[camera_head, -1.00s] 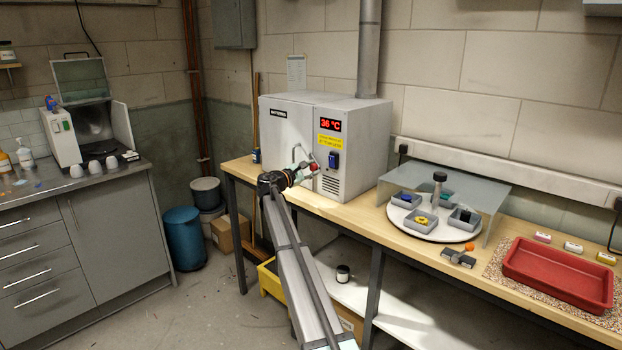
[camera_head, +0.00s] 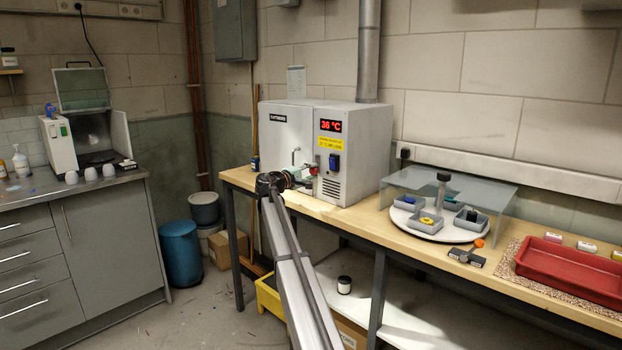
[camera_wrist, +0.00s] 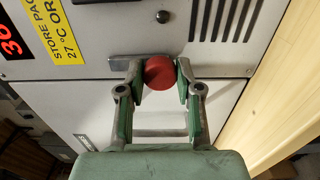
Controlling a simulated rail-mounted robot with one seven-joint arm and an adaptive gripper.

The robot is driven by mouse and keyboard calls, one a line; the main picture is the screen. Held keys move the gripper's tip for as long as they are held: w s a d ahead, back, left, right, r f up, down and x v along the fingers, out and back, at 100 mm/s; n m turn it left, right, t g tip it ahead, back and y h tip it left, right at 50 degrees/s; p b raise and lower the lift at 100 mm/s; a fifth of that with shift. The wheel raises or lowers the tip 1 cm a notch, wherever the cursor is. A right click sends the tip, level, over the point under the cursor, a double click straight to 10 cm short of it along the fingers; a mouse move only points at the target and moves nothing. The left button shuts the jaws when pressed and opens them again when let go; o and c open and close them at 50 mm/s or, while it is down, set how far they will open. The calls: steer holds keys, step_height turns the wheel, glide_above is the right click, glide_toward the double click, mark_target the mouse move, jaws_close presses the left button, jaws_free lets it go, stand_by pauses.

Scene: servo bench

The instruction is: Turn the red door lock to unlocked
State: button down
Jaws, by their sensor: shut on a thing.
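The red door lock (camera_head: 314,169) is on the front of the white oven (camera_head: 370,150), below the 36 °C display. In the wrist view it is a round red knob (camera_wrist: 160,72) in front of a grey bar (camera_wrist: 122,62). My gripper (camera_wrist: 160,76) is shut on the knob, with one fingertip on each side of it. In the head view my gripper (camera_head: 306,181) reaches the oven front from the lower left and partly covers the lock. The oven door looks shut.
The door handle (camera_head: 294,157) is just left of my gripper. The wooden bench (camera_head: 400,235) carries the oven, a round turntable (camera_head: 418,228) with small trays under a clear cover, and a red tray (camera_head: 575,270) at the right. The bench front is mostly clear.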

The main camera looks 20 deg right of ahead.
stand_by(0.4)
steer(key=c, duration=0.8)
jaws_free()
steer(key=v, duration=1.2)
steer(key=shift+w, duration=0.1)
steer(key=shift+m, duration=0.3)
